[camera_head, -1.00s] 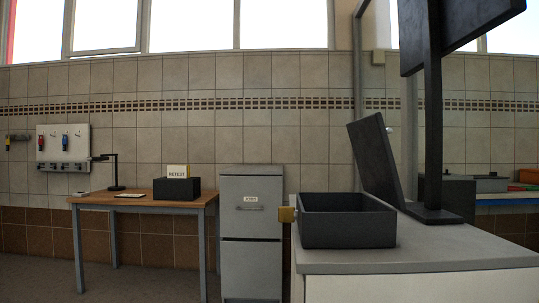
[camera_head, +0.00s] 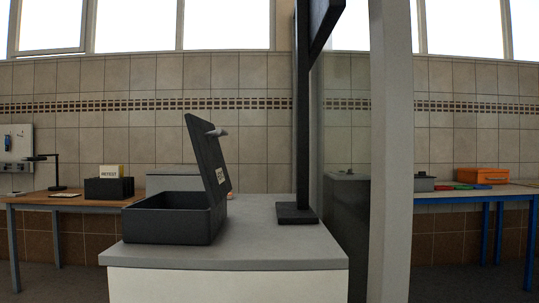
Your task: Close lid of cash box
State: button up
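The black cash box (camera_head: 167,224) stands near the left part of a grey-topped white counter (camera_head: 285,243). Its lid (camera_head: 207,163) is open, standing up and leaning slightly back to the left from the hinge on the box's right side. A pale label shows on the lid's right face. A small light-coloured object (camera_head: 216,132) shows at the lid's upper right; I cannot tell what it is. My gripper is not in view.
A black monitor stand (camera_head: 296,212) rises from the counter to the right of the box. A grey post (camera_head: 390,150) stands right of the counter. A wooden table (camera_head: 75,200) with a RETEST box (camera_head: 109,187) is at the left. An orange case (camera_head: 481,175) lies on a right-hand bench.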

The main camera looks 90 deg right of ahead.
aim_at(204, 136)
jog(key=k, duration=1.05)
jog(key=z, duration=2)
jog(key=k, duration=0.45)
jog(key=u, duration=0.1)
